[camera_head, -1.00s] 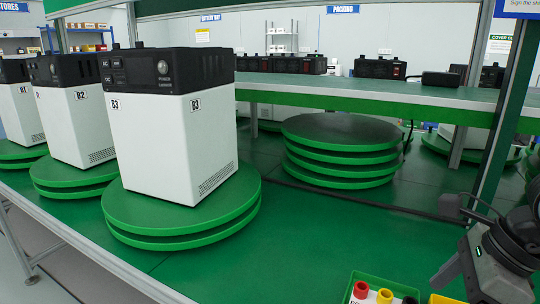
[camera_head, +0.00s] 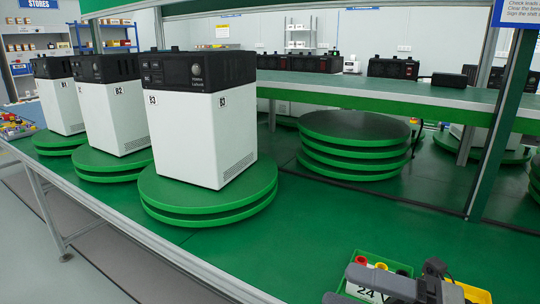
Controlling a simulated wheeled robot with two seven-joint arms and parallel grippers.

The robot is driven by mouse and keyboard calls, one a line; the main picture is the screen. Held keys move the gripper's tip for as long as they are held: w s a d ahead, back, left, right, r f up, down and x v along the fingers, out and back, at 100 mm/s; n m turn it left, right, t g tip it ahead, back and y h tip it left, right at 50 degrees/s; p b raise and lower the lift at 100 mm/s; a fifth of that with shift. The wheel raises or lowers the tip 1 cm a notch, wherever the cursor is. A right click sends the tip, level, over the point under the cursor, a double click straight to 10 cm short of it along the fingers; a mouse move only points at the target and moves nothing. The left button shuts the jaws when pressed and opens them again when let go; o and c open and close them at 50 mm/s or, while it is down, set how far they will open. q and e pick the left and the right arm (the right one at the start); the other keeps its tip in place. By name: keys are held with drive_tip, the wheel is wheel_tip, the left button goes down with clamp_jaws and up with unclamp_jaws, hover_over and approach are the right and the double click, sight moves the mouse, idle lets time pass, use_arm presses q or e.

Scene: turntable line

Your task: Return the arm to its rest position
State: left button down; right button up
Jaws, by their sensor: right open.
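My right gripper (camera_head: 345,285) shows at the bottom, right of centre, with its grey fingers pointing left. It is open, and I see nothing between the fingers. It lies in front of a small green bin (camera_head: 372,257), hiding part of it and of a white label reading "24 V" (camera_head: 368,293). I cannot tell how far above the bin it is. My left gripper is not in view.
White, black-topped units B1 (camera_head: 60,105), B2 (camera_head: 115,120) and B3 (camera_head: 205,130) stand on green turntables along the bench. An empty turntable stack (camera_head: 352,150) stands behind. A yellow bin (camera_head: 473,291) sits beside the gripper. The green bench (camera_head: 300,235) is clear mid-front.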

drive_tip(key=w+d+f+m+t+h+p, duration=0.15)
drive_tip(key=f+m+t+h, duration=0.3)
drive_tip(key=m, duration=0.45)
drive_tip(key=w+d+f+m+t+h, duration=0.1)
drive_tip(key=d+f+m+t+h, duration=0.25)
drive_tip(key=m, duration=0.55)
drive_tip(key=w+d+f+m+t+h+p, duration=0.1)
drive_tip(key=f+m+t+h, duration=0.4)
drive_tip(key=m, duration=0.4)
drive_tip(key=s+a+f+m+g+h, duration=0.3)
drive_tip(key=s+f+m+g, duration=0.4)
drive_tip(key=f, duration=0.5)
drive_tip(key=shift+s+g, duration=0.4)
drive_tip(key=shift+s, duration=0.3)
